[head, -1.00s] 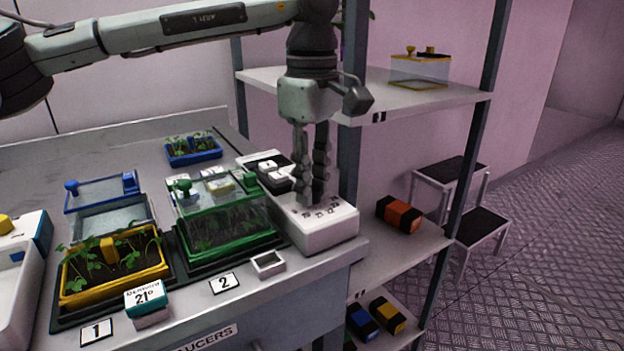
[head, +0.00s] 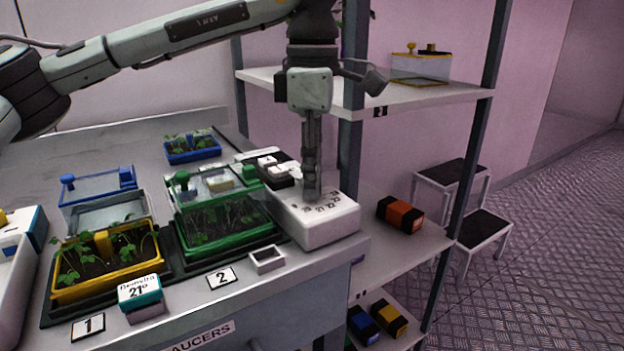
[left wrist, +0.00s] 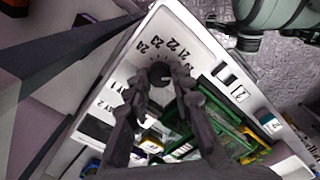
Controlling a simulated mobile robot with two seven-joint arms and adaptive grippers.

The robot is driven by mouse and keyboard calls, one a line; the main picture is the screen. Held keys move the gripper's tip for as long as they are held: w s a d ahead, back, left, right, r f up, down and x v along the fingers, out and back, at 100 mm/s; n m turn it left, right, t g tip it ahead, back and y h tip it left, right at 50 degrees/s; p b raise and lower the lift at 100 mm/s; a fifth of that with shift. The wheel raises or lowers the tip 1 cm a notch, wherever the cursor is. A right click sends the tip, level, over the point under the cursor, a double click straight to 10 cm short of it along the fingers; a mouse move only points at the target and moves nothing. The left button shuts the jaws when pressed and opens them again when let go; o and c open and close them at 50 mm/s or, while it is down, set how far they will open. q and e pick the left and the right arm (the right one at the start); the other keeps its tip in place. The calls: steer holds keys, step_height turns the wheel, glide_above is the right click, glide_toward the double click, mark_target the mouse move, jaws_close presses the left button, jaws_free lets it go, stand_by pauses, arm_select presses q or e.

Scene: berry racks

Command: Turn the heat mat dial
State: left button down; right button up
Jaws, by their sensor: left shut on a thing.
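The white heat mat control box (head: 325,234) stands at the right end of the bench, with numbers printed around its dial on top. My left gripper (head: 311,192) points straight down onto the box and hides most of the dial in the head view. In the left wrist view, the dark round dial (left wrist: 159,73) sits between the two fingertips, and the gripper (left wrist: 158,82) is shut on it. Numbers 21, 22, 23 and 24 show beside the dial there. I cannot read exactly where the dial points. A teal and white card (head: 140,292) at the bench front reads 21°.
A green-framed propagator (head: 228,226) stands just left of the box, with a yellow seedling tray (head: 110,287) further left. A small empty white saucer (head: 267,260) lies in front. A shelf post (head: 350,150) stands close behind the gripper on the right.

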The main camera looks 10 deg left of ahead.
arm_select(q)
steer(key=n+b, duration=0.1)
steer(key=n, duration=0.4)
steer(key=shift+n, duration=0.3)
arm_select(e)
step_height(320, 180, up, 3)
steer(key=shift+w+f, duration=0.1)
steer(key=shift+w, duration=0.05)
steer(key=shift+w+r, duration=0.1)
steer(key=shift+r, duration=0.1)
steer(key=shift+s+f, duration=0.1)
steer(key=shift+s, duration=0.1)
arm_select(q)
steer(key=c, duration=1.3)
jaws_free()
arm_select(e)
steer(key=shift+d, duration=0.1)
arm_select(q)
steer(key=shift+r, duration=0.15)
steer(key=shift+r, duration=0.35)
step_height(320, 180, up, 11)
